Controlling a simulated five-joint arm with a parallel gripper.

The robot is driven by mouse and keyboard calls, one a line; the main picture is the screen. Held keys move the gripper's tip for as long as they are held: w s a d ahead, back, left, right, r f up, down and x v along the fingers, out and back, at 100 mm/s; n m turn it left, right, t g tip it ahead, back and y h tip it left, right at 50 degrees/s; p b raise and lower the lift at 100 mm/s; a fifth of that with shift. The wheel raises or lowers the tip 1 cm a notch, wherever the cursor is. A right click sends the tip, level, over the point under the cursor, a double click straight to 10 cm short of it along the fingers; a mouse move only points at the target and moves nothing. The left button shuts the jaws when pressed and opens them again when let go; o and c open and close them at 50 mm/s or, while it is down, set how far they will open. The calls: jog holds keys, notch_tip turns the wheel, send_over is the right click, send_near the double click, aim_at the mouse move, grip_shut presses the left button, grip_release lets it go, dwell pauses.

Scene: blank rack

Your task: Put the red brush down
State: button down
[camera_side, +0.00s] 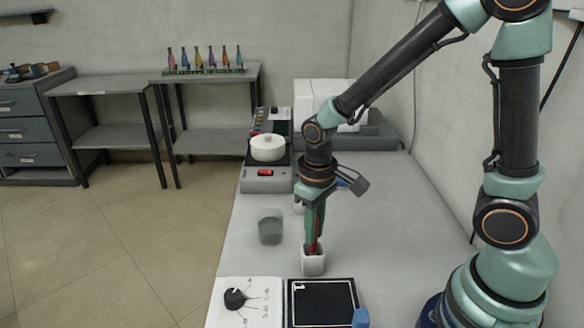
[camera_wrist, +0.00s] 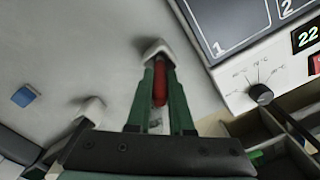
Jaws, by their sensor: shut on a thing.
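The red brush (camera_wrist: 160,86) is between the two green fingers of my gripper (camera_wrist: 160,97) in the wrist view. My gripper is shut on it. In the side view my gripper (camera_side: 314,222) points down and only a narrow red strip of the brush (camera_side: 313,247) shows. A small white holder (camera_side: 313,265) stands directly below on the bench. The brush's lower end meets the mouth of this holder, which also shows in the wrist view (camera_wrist: 154,47). I cannot tell how deep the brush sits in it.
A black numbered pad (camera_side: 322,304) and a white dial panel (camera_side: 260,297) lie in front of the holder. A grey cup (camera_side: 270,228) stands left, and a hot plate (camera_side: 265,183) with a white pot (camera_side: 268,149) behind. A second white holder (camera_wrist: 92,109) is near my gripper.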

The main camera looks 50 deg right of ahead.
jog(key=shift+f, duration=0.15)
jog(key=c, duration=0.8)
grip_release()
notch_tip(320, 180, up, 12)
jog(key=shift+r, duration=0.15)
jog(key=shift+s+d+r, duration=0.1)
jog(key=shift+d+r, duration=0.1)
jog(key=shift+r, duration=0.1)
jog(key=s+d+r+m+t, duration=0.1)
jog(key=s+d+r+t, duration=0.2)
jog(key=d+t, duration=0.1)
jog(key=shift+d+r+t, duration=0.25)
jog(key=shift+d+t, duration=0.05)
jog(key=shift+t, duration=0.5)
